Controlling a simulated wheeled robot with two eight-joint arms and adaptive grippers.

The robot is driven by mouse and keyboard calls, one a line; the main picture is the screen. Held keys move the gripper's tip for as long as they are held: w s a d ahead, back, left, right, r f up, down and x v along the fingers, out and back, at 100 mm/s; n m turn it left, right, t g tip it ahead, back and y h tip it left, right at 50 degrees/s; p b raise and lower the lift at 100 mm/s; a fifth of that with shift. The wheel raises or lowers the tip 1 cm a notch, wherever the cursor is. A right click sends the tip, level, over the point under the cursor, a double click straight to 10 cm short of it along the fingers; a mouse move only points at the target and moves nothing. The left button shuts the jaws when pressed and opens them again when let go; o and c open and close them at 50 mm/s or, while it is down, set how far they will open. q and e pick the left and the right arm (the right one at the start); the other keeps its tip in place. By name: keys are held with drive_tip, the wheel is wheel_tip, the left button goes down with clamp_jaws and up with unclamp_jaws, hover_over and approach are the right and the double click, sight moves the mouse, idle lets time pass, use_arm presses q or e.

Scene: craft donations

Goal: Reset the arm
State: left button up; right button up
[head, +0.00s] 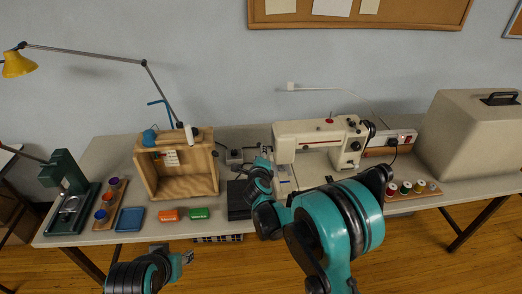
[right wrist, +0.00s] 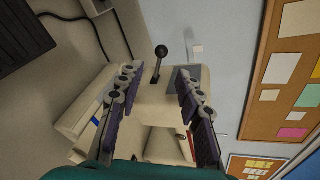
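My right arm, teal and black, reaches across the front of the table in the head view. Its gripper (head: 262,163) is above the table, between the wooden box and the sewing machine. In the right wrist view the two purple-padded fingers (right wrist: 157,88) stand well apart with nothing gripped. Pale machine parts and a black-knobbed lever (right wrist: 160,52) show beyond them. My left gripper (head: 186,257) is low in front of the table's front edge, clear of the tabletop; it is too small to tell its opening, and no held object shows.
A yellow lamp (head: 18,64) overhangs the left. Space before the table is open.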

drive_tip(key=shift+v, duration=1.2)
wheel_tip(320, 180, up, 12)
drive_tip(key=s+n+t+y, duration=0.2)
drive_tip(key=n+t, duration=0.1)
drive_tip(key=n, duration=0.2)
drive_tip(key=s+a+r+n+g+y, duration=0.1)
drive_tip(key=s+a+r+n+y, duration=0.1)
drive_tip(key=s+r+n+y, duration=0.55)
drive_tip(key=s+d+f+n+g+h, duration=0.2)
drive_tip(key=s+f, duration=0.4)
drive_tip(key=s, duration=0.3)
drive_tip(key=s+d+f+n+g+h, duration=0.3)
drive_tip(key=s+d+f+n+g, duration=0.1)
drive_tip(key=s+d+f+n, duration=0.2)
drive_tip(key=s+d+f+n+g+h, duration=0.2)
drive_tip(key=s+d+f+n+g, duration=0.1)
drive_tip(key=s, duration=0.8)
wheel_tip(320, 180, down, 3)
drive_tip(key=d+n, duration=0.1)
drive_tip(key=d, duration=0.1)
drive_tip(key=shift+s+d+h, duration=0.35)
